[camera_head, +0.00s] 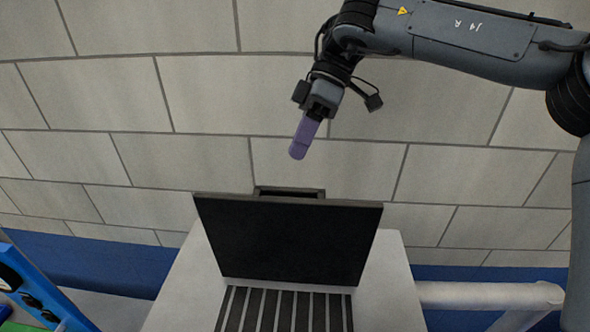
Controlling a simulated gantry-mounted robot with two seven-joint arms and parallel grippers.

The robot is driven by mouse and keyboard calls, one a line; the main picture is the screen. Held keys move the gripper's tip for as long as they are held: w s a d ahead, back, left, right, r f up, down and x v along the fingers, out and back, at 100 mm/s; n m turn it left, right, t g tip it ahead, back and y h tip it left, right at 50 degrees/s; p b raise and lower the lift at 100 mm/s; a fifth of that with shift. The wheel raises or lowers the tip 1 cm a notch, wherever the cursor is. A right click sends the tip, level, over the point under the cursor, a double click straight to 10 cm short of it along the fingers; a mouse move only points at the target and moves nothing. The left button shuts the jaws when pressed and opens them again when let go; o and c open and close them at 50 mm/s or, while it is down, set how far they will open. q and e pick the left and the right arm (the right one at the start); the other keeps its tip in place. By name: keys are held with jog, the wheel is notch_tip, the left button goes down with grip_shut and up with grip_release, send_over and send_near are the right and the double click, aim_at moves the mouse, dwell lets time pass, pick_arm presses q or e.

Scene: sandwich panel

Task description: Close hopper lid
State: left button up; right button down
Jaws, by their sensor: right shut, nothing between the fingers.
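The hopper lid (287,240) is a black rectangular panel. It stands raised and open, hinged along its lower edge, with a handle (290,192) at its top edge. Below it the hopper opening (285,310) shows with dark parallel bars, in the top of a light grey housing (184,290). My right gripper (299,153) has purple fingers that are shut and empty. It is above the lid's top edge in the picture, close to the handle but apart from it. My left gripper is not in view.
A pale horizontal pipe (490,295) runs from the housing to the right. A blue frame with dark parts (40,298) is at the lower left. Behind is a grey block wall (90,100) with a blue band at its base.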

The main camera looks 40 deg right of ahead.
jog(key=shift+s+a+f+p, duration=0.2)
jog(key=shift+s+a+f, duration=0.1)
jog(key=shift+s+a, duration=0.25)
jog(key=shift+s+a+f+p, duration=0.25)
jog(key=shift+s+a, duration=0.1)
jog(key=shift+a, duration=0.45)
jog(key=shift+s+a+f+p, duration=0.2)
jog(key=shift+s+a+f, duration=0.1)
jog(key=shift+s+a, duration=0.25)
jog(key=shift+a, duration=0.2)
